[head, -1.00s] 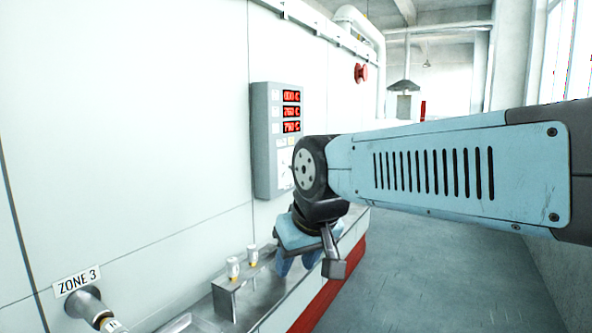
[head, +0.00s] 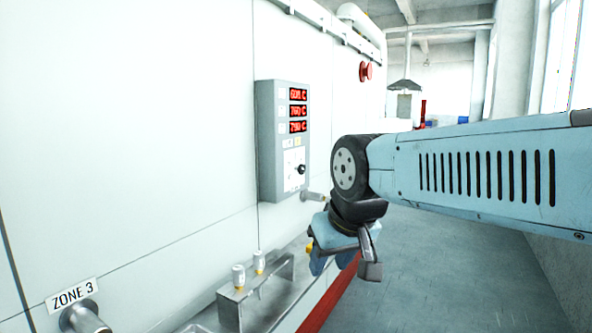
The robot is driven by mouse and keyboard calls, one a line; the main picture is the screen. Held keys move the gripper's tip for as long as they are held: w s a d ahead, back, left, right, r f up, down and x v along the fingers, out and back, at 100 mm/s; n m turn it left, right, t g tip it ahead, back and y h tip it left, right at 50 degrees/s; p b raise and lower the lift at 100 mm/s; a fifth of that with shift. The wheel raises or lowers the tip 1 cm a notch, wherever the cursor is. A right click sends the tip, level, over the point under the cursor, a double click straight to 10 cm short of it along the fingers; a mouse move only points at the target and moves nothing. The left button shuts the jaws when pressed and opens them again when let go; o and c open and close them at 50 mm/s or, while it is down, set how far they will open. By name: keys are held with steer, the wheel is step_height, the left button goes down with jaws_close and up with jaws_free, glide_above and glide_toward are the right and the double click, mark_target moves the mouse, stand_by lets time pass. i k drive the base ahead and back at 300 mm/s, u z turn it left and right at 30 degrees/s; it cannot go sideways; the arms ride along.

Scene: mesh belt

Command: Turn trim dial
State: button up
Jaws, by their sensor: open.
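A grey control box (head: 270,140) is mounted on the white wall, with three red number readouts on its front. Below the readouts is a pale plate with a small black knob (head: 301,169), which looks like the trim dial. My gripper (head: 332,264) hangs below my wrist, to the right of and lower than the knob, pointing down. It is apart from the box. It is open, and nothing shows between its fingers, though the inner gap is partly hidden.
A metal bracket (head: 230,308) with two white-capped fittings (head: 238,276) stands on the ledge at lower left. A ZONE 3 label (head: 72,295) sits above a pipe stub. A grey stub (head: 313,196) juts near the box. A red button (head: 366,72) is farther back. Floor at right is clear.

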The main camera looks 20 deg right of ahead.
mark_target(301, 169)
steer(key=i, duration=0.9)
